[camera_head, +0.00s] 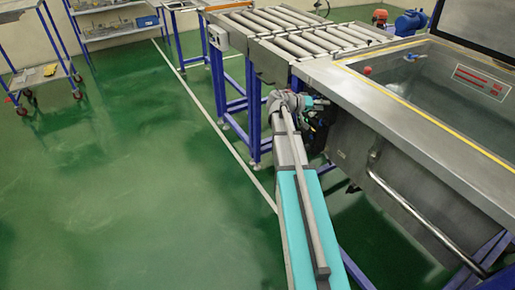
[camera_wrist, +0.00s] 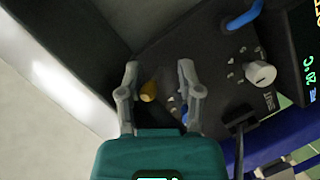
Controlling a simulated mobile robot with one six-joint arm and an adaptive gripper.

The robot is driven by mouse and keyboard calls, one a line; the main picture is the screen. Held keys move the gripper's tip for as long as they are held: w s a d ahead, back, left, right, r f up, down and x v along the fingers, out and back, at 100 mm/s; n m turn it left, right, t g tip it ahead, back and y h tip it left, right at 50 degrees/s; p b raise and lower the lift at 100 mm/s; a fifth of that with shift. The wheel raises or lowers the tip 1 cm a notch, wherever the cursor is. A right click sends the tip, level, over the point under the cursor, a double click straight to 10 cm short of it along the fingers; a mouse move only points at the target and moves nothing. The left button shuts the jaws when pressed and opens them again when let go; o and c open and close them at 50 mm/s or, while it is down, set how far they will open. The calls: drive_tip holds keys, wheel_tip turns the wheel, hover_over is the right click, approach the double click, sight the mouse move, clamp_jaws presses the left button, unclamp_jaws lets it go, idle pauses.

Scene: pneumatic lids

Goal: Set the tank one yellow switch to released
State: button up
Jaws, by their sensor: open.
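The yellow switch (camera_wrist: 149,92) shows in the wrist view on a dark control panel (camera_wrist: 222,98). It lies between the fingers of my gripper (camera_wrist: 158,66), nearer the left finger. My gripper is open, and I see no contact with the switch. I cannot tell the switch's setting from its angle. In the head view my arm reaches to the side of a steel tank (camera_head: 395,105); the switch is too small or hidden there.
Near the right finger is a blue part (camera_wrist: 186,116). Right of it are a white knob (camera_wrist: 261,74), a blue handle (camera_wrist: 243,15) and a lit display (camera_wrist: 311,70). A roller conveyor (camera_head: 300,35) adjoins the tank. Green floor (camera_head: 130,170) lies open to the left.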

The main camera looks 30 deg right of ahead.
drive_tip(key=w+a+f+m+g+h+b, duration=0.1)
drive_tip(key=a+f+h+b, duration=0.15)
drive_tip(key=a+b, duration=0.4)
drive_tip(key=w+a+f+h+b, duration=0.2)
drive_tip(key=a+h+b, duration=0.1)
drive_tip(key=a+b, duration=0.35)
drive_tip(key=s+a+r+n+t+y+p, duration=0.1)
drive_tip(key=s+a+n+y+p, duration=0.2)
drive_tip(key=a+y+p, duration=0.4)
drive_tip(key=s+a+r+n+t+y+p, duration=0.1)
drive_tip(key=s+a+n+t+y+p, duration=0.1)
drive_tip(key=s+a+y+p, duration=0.4)
drive_tip(key=shift+s+a+n+y+p, duration=0.15)
drive_tip(key=shift+a+n+y+p, duration=0.45)
drive_tip(key=shift+a+p, duration=2.85)
drive_tip(key=d+p, duration=0.3)
drive_tip(key=shift+r, duration=0.15)
